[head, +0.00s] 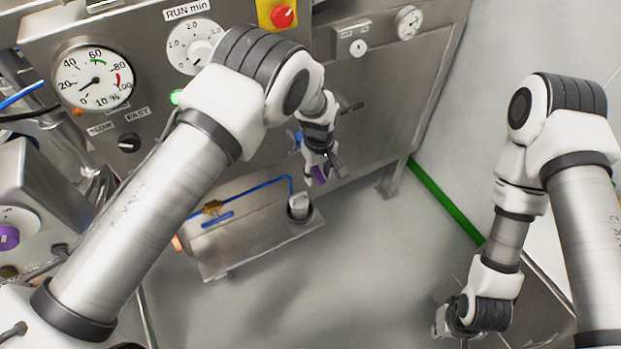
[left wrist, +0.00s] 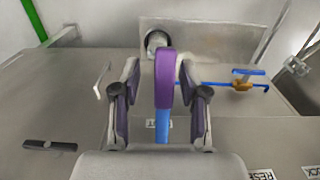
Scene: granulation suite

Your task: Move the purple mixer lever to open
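The mixer lever has a purple grip (left wrist: 165,78) and a blue shaft (left wrist: 163,126). It stands between the fingers of my left gripper (left wrist: 160,84) in the left wrist view, with a gap on each side, so the gripper is open around it and not closed on it. In the head view my left gripper (head: 322,164) is at the steel cabinet front, with a bit of the purple grip (head: 319,175) showing beside the fingers; the rest is hidden. My right gripper (head: 455,319) hangs low at the right, away from the cabinet; its fingers are too unclear to read.
A steel box with a blue-handled valve (head: 218,219) and a pipe fitting (head: 299,207) sits below the left gripper. A red stop button (head: 283,15), gauge (head: 93,77) and dial (head: 192,45) are on the panels. The floor (head: 340,290) between the arms is clear.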

